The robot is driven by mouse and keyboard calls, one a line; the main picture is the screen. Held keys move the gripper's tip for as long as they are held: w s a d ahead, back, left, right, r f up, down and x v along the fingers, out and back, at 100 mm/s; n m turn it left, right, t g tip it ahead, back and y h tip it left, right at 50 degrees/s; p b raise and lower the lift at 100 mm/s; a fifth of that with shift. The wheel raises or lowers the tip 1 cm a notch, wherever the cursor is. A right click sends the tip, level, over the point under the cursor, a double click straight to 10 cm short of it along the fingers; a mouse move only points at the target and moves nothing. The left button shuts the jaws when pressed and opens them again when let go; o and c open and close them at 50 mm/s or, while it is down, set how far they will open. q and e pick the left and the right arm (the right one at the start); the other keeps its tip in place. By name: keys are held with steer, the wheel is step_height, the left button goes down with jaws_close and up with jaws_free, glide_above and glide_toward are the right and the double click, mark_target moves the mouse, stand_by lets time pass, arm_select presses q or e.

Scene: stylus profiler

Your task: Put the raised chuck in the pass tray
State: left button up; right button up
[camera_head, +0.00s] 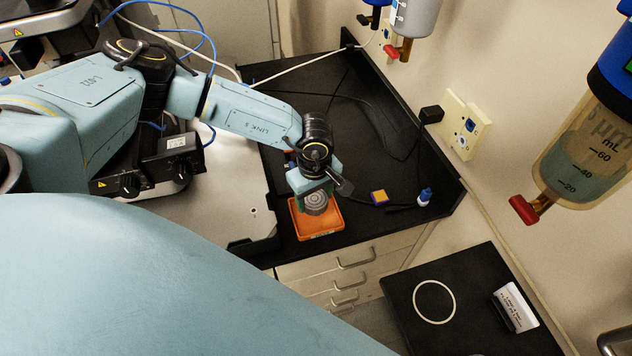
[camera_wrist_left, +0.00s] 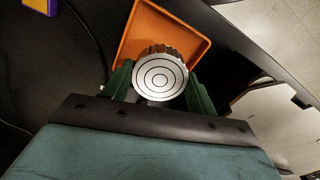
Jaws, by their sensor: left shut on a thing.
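The chuck (camera_wrist_left: 160,77) is a round silver disc with concentric rings on its face and a ridged edge. My left gripper (camera_wrist_left: 160,88) is shut on it, with a green finger on either side. In the head view the chuck (camera_head: 315,203) shows below my left gripper (camera_head: 312,190), over the orange tray (camera_head: 320,232). The orange tray also shows behind the chuck in the left wrist view (camera_wrist_left: 141,22). I cannot tell whether the chuck touches the tray floor. My right gripper is not in view.
A yellow and purple block (camera_head: 379,197) and a small blue-capped white bottle (camera_head: 424,197) stand right of the tray on the black bench (camera_head: 350,222). Dark cables lie behind. A separate black surface (camera_head: 455,335) at lower right holds a white ring (camera_head: 418,290) and a labelled item (camera_head: 516,307).

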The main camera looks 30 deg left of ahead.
mark_target(315, 205)
arm_select(q)
step_height(315, 205, down, 4)
steer(key=shift+r+p, duration=0.1)
steer(key=shift+p, duration=0.2)
steer(key=shift+w, duration=0.15)
steer(key=shift+f, duration=0.2)
steer(key=o, duration=1.3)
steer(key=shift+c, duration=0.2)
steer(key=o, duration=0.4)
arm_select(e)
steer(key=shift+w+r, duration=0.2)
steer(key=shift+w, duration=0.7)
arm_select(q)
steer(key=shift+r, duration=0.15)
step_height(315, 205, up, 12)
steer(key=shift+r+b, duration=0.1)
steer(key=shift+b, duration=0.65)
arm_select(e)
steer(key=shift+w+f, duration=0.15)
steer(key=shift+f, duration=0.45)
